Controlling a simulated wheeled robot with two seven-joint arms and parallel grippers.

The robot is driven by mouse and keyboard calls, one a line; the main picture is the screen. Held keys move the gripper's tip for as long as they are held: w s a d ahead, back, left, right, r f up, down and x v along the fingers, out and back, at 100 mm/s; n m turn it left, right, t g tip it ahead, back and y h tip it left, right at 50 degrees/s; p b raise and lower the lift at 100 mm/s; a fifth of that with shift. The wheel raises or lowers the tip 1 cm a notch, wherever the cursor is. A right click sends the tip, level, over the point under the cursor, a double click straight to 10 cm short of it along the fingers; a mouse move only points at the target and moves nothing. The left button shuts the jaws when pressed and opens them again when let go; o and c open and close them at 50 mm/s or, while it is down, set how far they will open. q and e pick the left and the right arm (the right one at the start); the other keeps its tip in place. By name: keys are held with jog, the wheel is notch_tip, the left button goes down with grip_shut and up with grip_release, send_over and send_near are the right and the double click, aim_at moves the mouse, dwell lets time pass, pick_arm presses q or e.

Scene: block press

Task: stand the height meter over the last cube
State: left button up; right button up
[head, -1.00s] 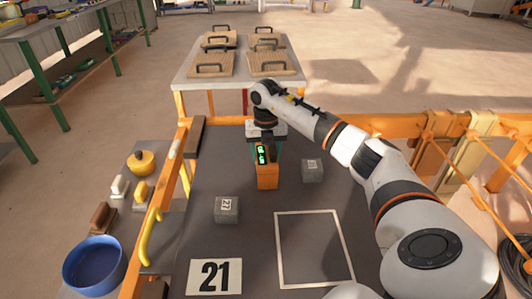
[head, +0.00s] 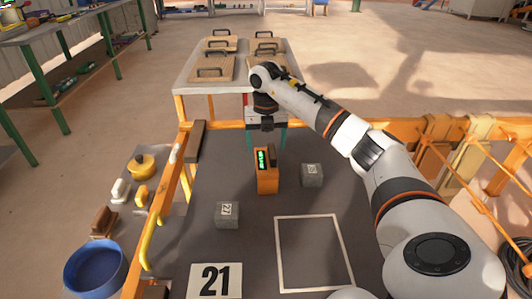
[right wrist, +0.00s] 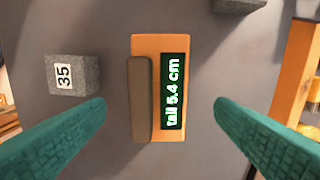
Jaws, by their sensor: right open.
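The orange height meter (head: 266,183) stands upright on the dark table, with a dark handle and a green display. In the right wrist view the meter (right wrist: 147,42) reads "tall 5.4 cm". Whether a cube is under it is hidden. A grey cube (head: 227,215) stands to its front left. Another grey cube (head: 312,175) stands to its right; its label reads 35 in the right wrist view (right wrist: 78,75). My right gripper (head: 267,142) is open and empty above the meter, its teal fingers on either side of it and apart from it. My left gripper is not in view.
A white outlined square (head: 278,255) and a card marked 21 (head: 215,280) lie at the front of the table. A blue bowl (head: 95,268) stands left, beyond the orange rail (head: 163,200). A table with handled wooden boards (head: 212,68) is behind.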

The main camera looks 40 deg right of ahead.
aim_at(266, 160)
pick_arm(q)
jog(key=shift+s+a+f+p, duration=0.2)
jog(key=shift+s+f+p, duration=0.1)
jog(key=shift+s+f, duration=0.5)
pick_arm(e)
notch_tip(266, 160, up, 6)
jog(key=shift+r, duration=0.15)
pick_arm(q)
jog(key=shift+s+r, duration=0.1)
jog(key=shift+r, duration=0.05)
